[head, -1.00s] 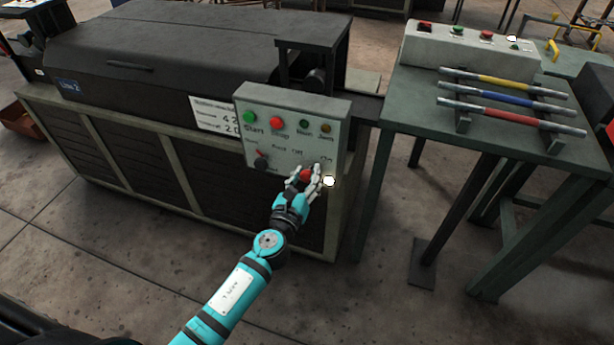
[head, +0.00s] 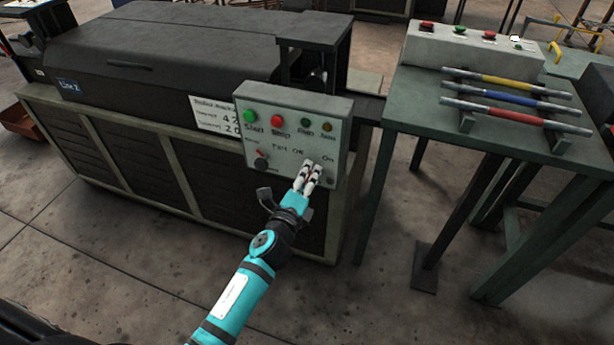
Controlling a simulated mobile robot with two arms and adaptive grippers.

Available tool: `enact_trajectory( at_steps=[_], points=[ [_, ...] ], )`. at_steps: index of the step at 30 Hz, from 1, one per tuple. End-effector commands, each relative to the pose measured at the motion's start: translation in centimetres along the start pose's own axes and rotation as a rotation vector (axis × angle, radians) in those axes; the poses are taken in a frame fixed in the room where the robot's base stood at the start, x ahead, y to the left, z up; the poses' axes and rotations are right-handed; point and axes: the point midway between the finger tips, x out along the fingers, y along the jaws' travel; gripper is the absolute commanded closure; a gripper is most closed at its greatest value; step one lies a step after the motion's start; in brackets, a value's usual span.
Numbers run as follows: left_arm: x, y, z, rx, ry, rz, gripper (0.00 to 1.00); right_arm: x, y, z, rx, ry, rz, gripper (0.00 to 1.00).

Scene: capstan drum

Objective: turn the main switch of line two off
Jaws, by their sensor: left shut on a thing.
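The grey control box (head: 345,128) of the machine labelled Line 2 faces me in the head view. It carries a green start button (head: 250,116), a red stop button (head: 277,121), small lamps and a dark selector knob (head: 261,163). My left gripper (head: 309,172) is at the lower right of the box, below the Off and On lettering. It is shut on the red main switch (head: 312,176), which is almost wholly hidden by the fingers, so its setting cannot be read. My right gripper is not in view.
The dark machine (head: 165,60) with its Line 2 plate (head: 69,86) stands behind the box. To the right, a green table (head: 420,110) holds a second button box (head: 470,47) and yellow, blue and red bars on a rack. Open floor lies in front.

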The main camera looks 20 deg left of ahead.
Motion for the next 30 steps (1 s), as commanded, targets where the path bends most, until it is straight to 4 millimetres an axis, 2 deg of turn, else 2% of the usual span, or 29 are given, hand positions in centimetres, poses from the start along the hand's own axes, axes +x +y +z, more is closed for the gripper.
enact_trajectory(
  at_steps=[6,15,30],
  points=[
    [-0.03,0.1,-0.02,-0.183,0.0,0.001,0.99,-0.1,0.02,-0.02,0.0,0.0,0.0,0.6],
    [-0.03,0.21,-0.01,-0.355,-0.001,0.002,0.99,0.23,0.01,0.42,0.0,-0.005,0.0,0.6],
    [-0.04,0.26,-0.07,-0.431,0.0,0.002,0.99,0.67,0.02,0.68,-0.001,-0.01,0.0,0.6]
  ],
)
